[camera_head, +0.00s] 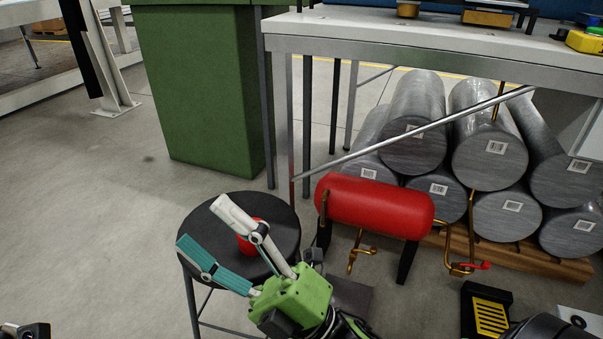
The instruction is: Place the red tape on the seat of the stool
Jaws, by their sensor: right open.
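The stool (200,230) has a round black seat on thin metal legs and stands just left of centre. The red tape (247,241) is a small red shape over the seat, seen between my right gripper's fingers and partly hidden by the white one. I cannot tell whether it touches the seat. My right gripper (200,223), with a green body, one white finger and one teal finger, is spread open above the seat.
A red tank (375,207) with brass pipes stands close to the right of the stool. Behind it are several wrapped grey cylinders (489,150) on a wooden pallet. A workbench (400,46) is above them. A green cabinet (200,90) stands behind. The floor to the left is clear.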

